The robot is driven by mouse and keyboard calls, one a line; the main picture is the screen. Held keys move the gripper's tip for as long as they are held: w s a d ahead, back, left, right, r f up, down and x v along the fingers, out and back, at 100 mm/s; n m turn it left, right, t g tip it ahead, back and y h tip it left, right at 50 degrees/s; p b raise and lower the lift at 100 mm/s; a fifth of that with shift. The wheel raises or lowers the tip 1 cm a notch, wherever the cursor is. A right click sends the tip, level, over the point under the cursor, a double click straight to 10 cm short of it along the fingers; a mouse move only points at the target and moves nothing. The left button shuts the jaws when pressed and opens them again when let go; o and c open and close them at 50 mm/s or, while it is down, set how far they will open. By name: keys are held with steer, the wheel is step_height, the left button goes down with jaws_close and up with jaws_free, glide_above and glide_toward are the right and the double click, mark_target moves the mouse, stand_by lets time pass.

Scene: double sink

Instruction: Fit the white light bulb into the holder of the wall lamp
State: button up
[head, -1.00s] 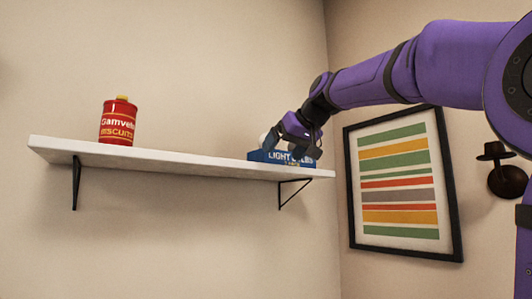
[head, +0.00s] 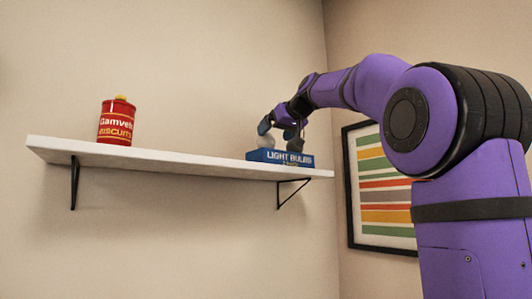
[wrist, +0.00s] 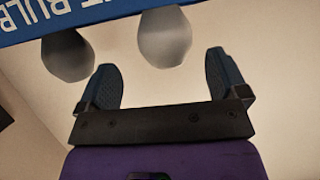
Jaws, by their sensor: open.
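A blue box labelled LIGHT BULBS (head: 281,157) stands on the right end of the shelf in the head view. Its lettered edge also shows upside down at the top of the wrist view (wrist: 100,12). Two white bulbs show in the wrist view, one at left (wrist: 68,57) and one nearer the middle (wrist: 165,40). My gripper (head: 280,127) is over the box, open and empty. In the wrist view its fingers (wrist: 160,62) are spread, with the middle bulb just beyond and between the fingertips. The wall lamp is hidden behind my arm.
The white shelf (head: 150,158) has a red biscuit tin (head: 117,121) at its left part, with bare shelf between tin and box. A framed striped picture (head: 388,190) hangs on the right wall, partly covered by my arm.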

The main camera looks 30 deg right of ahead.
steer(key=x, duration=0.5)
steer(key=shift+a+f, duration=0.15)
steer(key=shift+a, duration=0.2)
steer(key=shift+s, duration=0.1)
steer(key=c, duration=0.8)
